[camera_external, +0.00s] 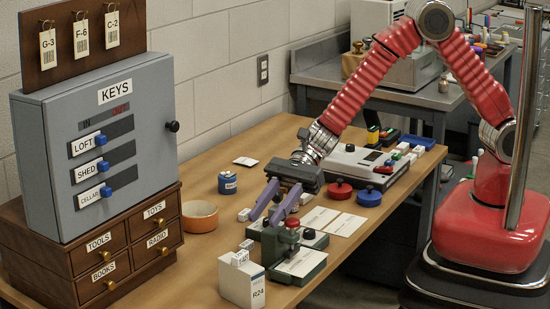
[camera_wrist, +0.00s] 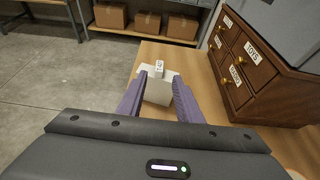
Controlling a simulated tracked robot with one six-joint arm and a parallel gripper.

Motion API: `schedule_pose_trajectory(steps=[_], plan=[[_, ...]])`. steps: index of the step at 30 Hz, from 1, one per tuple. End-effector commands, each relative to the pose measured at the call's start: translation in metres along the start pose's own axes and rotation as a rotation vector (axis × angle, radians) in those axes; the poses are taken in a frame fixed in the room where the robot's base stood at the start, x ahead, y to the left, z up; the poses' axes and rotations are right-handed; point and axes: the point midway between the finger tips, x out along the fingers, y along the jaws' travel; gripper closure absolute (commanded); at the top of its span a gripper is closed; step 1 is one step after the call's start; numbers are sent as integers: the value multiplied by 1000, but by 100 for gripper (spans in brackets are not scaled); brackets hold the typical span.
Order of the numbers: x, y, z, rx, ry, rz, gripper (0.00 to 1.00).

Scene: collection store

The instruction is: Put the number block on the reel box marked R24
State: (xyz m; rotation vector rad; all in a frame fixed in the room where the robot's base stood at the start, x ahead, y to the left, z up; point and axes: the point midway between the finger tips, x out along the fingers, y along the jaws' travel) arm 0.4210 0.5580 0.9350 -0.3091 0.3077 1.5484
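The reel box marked R24 (camera_external: 243,286) is a pale upright box at the front edge of the table. Small white block pieces with dark markings, seemingly the number block (camera_external: 240,258), rest on its top. In the wrist view the white box (camera_wrist: 158,92) lies ahead, with the marked block (camera_wrist: 159,67) on it, appearing between my fingertips. My gripper (camera_external: 262,221) has two purple fingers, spread apart with nothing held. In the external view its tips are above and behind the block, apart from it.
A green and red device (camera_external: 281,240) stands just right of the box. The drawer cabinet (camera_external: 110,250) is at left. Bare wood lies between the cabinet and box.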

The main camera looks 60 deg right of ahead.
Motion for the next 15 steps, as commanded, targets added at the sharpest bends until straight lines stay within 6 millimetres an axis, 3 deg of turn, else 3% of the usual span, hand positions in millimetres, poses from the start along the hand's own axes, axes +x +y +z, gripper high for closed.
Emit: schedule_pose_trajectory(steps=[8,11,15], plan=[[-7,0,4,-25,3,2,68],[-23,-1,11,-81,12,8,68],[-59,0,23,-215,39,22,68]])
